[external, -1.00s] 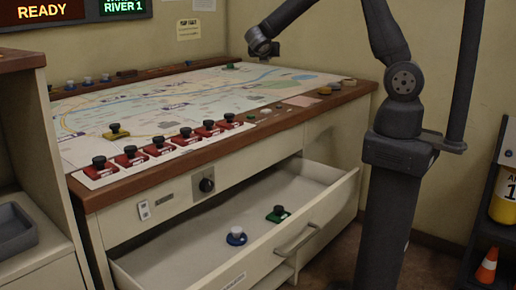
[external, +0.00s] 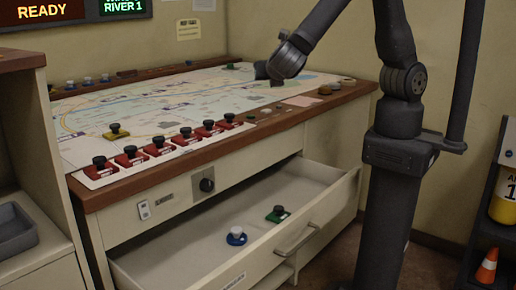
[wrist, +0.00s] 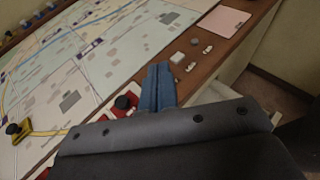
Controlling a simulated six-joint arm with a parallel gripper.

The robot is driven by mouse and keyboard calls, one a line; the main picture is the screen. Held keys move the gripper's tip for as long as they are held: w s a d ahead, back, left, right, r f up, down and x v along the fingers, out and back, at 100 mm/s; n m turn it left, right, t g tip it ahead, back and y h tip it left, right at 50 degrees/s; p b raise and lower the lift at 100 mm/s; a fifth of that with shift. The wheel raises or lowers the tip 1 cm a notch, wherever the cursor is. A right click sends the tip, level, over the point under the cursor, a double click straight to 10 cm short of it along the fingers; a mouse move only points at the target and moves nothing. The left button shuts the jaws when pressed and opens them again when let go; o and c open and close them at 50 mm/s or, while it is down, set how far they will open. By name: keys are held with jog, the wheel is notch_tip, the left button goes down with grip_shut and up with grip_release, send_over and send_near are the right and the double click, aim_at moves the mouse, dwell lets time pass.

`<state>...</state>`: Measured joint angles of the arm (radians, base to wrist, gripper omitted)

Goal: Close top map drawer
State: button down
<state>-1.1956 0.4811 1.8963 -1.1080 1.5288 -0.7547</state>
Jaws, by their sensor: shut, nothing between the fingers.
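The top map drawer (external: 190,255) is a cream drawer under the map table, pulled well out. Its bar handle (external: 297,240) is on the front panel. A blue-based knobbed piece (external: 236,237) and a green-based one (external: 278,214) stand inside it. My gripper (external: 270,72) is above the map near its right side, well above and behind the drawer front, touching neither drawer nor handle. In the wrist view the blue-grey fingers (wrist: 158,85) are together and empty. The drawer handle is not visible in the wrist view.
The map table (external: 130,187) has a wooden edge with several red-based knobs (external: 185,135) along the front. A yellow-based piece (external: 116,132) stands on the map. An orange cone (external: 487,266) is at the far right. Floor is open between drawer and my column.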

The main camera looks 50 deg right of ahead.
jog(key=s+a+n+t+y, duration=0.3)
jog(key=s+t, duration=0.1)
jog(key=s, duration=1.7)
jog(key=s+d+r+n+t+y, duration=0.1)
jog(key=s+d+n+t+y, duration=0.2)
jog(key=s, duration=0.5)
jog(key=s+d+r+n+y, duration=0.1)
jog(key=s+d+r+y, duration=0.15)
jog(key=s+d, duration=0.4)
send_near(330, 195)
jog(key=shift+y, duration=0.25)
jog(key=w, duration=0.7)
jog(key=shift+d, duration=0.15)
jog(key=shift+w, duration=0.1)
